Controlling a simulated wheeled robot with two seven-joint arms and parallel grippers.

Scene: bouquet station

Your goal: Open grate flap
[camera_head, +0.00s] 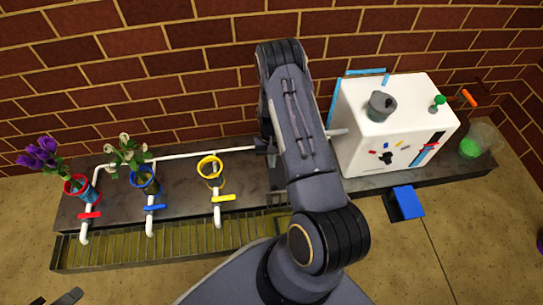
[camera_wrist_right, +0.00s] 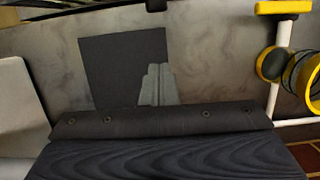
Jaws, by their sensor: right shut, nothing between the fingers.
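My right gripper (camera_wrist_right: 157,72) points down over the grey counter in the right wrist view, its light grey fingers shut together and empty. They overlap the lower right part of a dark square panel (camera_wrist_right: 105,62) set in the counter. I cannot tell whether this panel is the flap, or if the fingers touch it. In the head view my right forearm hides most of this spot and the gripper. A long grate (camera_head: 100,250) with yellowish slats runs along the counter's front. A grey tip at the bottom left, probably my left gripper (camera_head: 66,298), barely shows.
A white box (camera_head: 365,125) with a grey cup on top stands right of my arm. A pipe with red, blue and yellow valves (camera_head: 224,198) stands to the left. Flower pots stand behind the red and blue valves. A blue block (camera_head: 407,202) sits at the front edge.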

